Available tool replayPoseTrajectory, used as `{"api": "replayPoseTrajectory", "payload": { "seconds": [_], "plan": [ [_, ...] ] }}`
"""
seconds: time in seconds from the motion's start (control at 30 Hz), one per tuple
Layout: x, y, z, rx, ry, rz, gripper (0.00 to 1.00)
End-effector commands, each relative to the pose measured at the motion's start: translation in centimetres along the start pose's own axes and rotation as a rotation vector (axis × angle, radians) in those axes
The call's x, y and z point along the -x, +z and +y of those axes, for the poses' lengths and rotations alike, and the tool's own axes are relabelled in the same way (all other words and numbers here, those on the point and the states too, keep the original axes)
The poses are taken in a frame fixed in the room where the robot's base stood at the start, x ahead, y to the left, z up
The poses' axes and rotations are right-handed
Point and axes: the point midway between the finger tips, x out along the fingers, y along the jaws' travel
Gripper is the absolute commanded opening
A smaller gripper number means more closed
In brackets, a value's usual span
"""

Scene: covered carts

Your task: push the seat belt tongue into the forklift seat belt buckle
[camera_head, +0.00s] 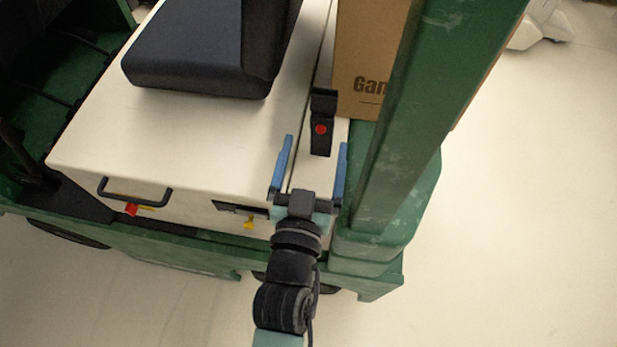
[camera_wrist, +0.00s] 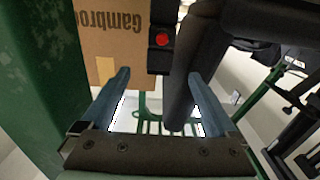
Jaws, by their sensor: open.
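The black buckle (camera_head: 320,136) with a red button stands on the pale cover beside the cardboard box in the head view. A wider black piece (camera_head: 323,101) sits at its far end; I cannot tell whether this is the seat belt tongue or how it joins the buckle. My gripper (camera_head: 313,146) is open, its two blue fingers apart on either side of the buckle's near end, with nothing seen held. In the wrist view the buckle (camera_wrist: 161,22) appears upside down, above the gap between the fingers (camera_wrist: 158,73), and no contact shows.
A black seat (camera_head: 195,50) is left of the buckle. A cardboard box (camera_head: 365,60) and a green post (camera_head: 425,110) stand close on the right. A black handle (camera_head: 135,196) is at the cover's front edge.

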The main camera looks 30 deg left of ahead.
Motion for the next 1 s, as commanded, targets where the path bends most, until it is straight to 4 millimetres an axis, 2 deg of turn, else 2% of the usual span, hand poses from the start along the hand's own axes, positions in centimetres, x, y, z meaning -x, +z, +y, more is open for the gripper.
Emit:
{"api": "replayPoseTrajectory", "payload": {
  "seconds": [0.03,0.2,0.4,1.0],
  "plan": [
    [1.0,0.4,0.0,-0.001,0.0,-0.003,0.94],
    [3.4,0.3,0.0,0.001,0.001,-0.003,0.94],
    [4.8,0.1,0.0,0.0,0.0,-0.001,0.94],
    [5.0,0.0,0.0,0.0,0.0,0.0,0.94]
  ]
}}
